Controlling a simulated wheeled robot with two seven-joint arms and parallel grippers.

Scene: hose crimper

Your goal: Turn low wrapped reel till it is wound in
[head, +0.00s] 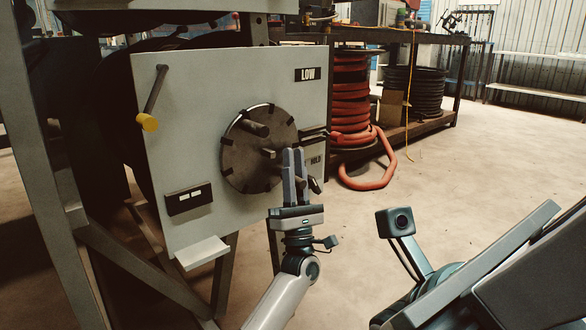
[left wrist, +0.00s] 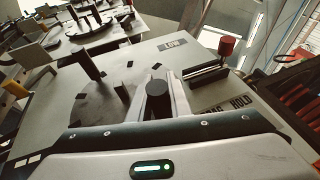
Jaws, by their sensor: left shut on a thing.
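The low reel's grey panel (head: 225,75), marked LOW, stands at the left in the head view. Its dark round disc (head: 243,170) has notches round the rim and a thick peg (head: 255,128) standing out. The disc also shows in the left wrist view (left wrist: 85,108). My left gripper (head: 293,152) is at the disc's right edge, its fingers shut on a dark knob (left wrist: 157,90). The fingers hide part of the knob and the disc's edge. Parts of my right arm fill the lower right corner of the head view; its fingertips cannot be made out.
A lever with a yellow end (head: 149,122) juts from the panel's left. A lever with a red knob (left wrist: 227,46) sits by the HOLD mark. Red hose (head: 352,100) is coiled right of the panel, with a loop on the floor. Open floor (head: 480,170) lies to the right.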

